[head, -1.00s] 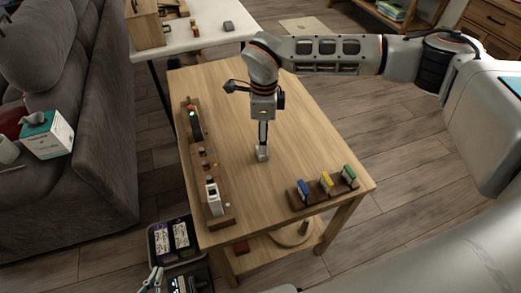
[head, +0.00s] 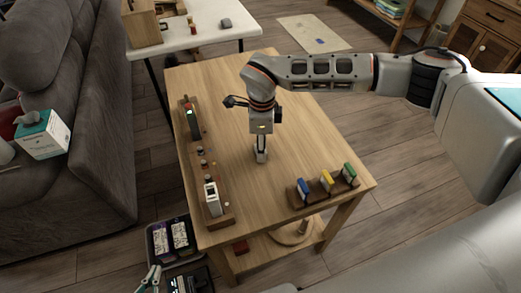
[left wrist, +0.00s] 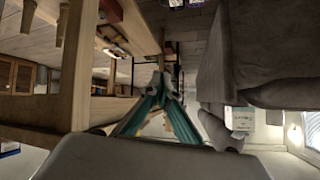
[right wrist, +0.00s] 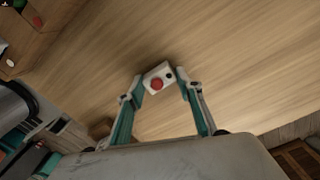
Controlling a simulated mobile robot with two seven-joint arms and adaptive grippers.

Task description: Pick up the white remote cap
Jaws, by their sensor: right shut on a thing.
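The white remote cap (right wrist: 165,74), a small white block with a red button and a dark spot, is between the fingertips of my right gripper (right wrist: 162,83) in the right wrist view. In the head view, my right gripper (head: 261,149) points down at the middle of the wooden table (head: 225,95). It is shut on the cap, which is at or close to the tabletop; I cannot tell whether they touch. My left gripper (head: 150,278) shows at the bottom left, beside the table. In the left wrist view its teal fingers (left wrist: 161,84) meet at the tips, empty.
A wooden rack (head: 222,217) with several small items runs along the table's left edge. A holder (head: 326,192) with blue, yellow and green pieces stands at the front right. A dark bin (head: 160,258) is on the floor at left. The table's middle is otherwise clear.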

